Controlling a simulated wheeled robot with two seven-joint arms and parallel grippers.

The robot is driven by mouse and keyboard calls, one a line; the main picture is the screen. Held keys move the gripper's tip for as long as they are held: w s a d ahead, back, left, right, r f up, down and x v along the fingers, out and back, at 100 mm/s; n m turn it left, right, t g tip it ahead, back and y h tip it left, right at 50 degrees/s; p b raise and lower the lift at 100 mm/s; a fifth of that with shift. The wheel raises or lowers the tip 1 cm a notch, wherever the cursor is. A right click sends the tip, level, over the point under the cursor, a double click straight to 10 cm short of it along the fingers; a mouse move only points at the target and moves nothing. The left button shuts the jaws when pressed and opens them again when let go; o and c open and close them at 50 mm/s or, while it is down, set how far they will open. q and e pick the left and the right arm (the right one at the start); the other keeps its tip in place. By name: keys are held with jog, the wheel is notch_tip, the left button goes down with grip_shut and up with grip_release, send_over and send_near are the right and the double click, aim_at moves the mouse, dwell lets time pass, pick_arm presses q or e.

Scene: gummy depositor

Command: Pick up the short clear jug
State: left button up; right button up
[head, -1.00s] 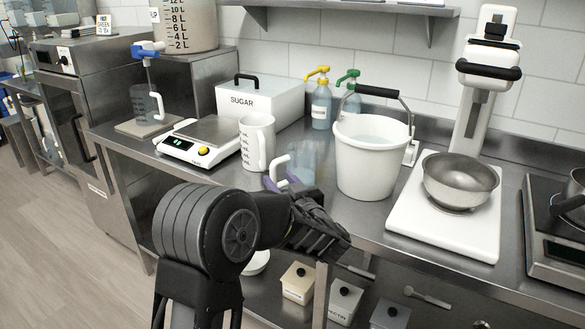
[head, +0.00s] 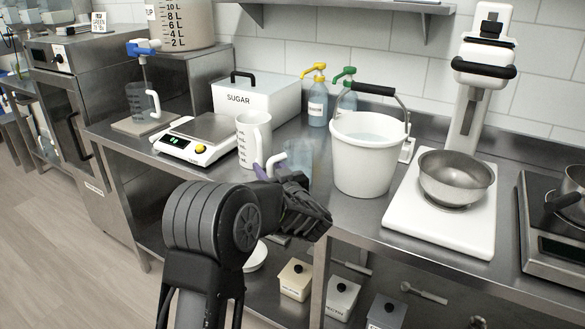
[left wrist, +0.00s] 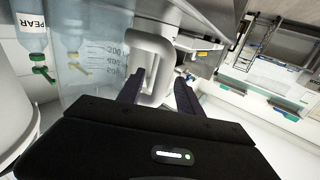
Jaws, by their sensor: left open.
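A clear jug (head: 299,156) with a pale handle (head: 279,160) stands on the steel counter between the white measuring jug and the white bucket. My left gripper (head: 268,171) is at its handle side, low over the counter's front part. In the left wrist view the jug (left wrist: 92,45) shows its graduation marks, and its handle (left wrist: 152,62) lies between the two dark fingers (left wrist: 160,90). The fingers are apart; whether either touches the handle I cannot tell. A taller clear jug (head: 138,101) with a pale handle stands on a board at the left. My right gripper is not in view.
The white measuring jug (head: 251,139) stands close left of the gripper, beside a scale (head: 175,151). The white bucket (head: 365,170) stands close right of the clear jug. Pump bottles (head: 318,108) and the sugar box (head: 240,104) are behind. A shelf with lidded containers (head: 295,280) lies below.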

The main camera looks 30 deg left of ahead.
pick_arm(q)
jog(key=shift+x, duration=1.1)
jog(key=shift+c, duration=0.4)
grip_shut()
dwell(0.5)
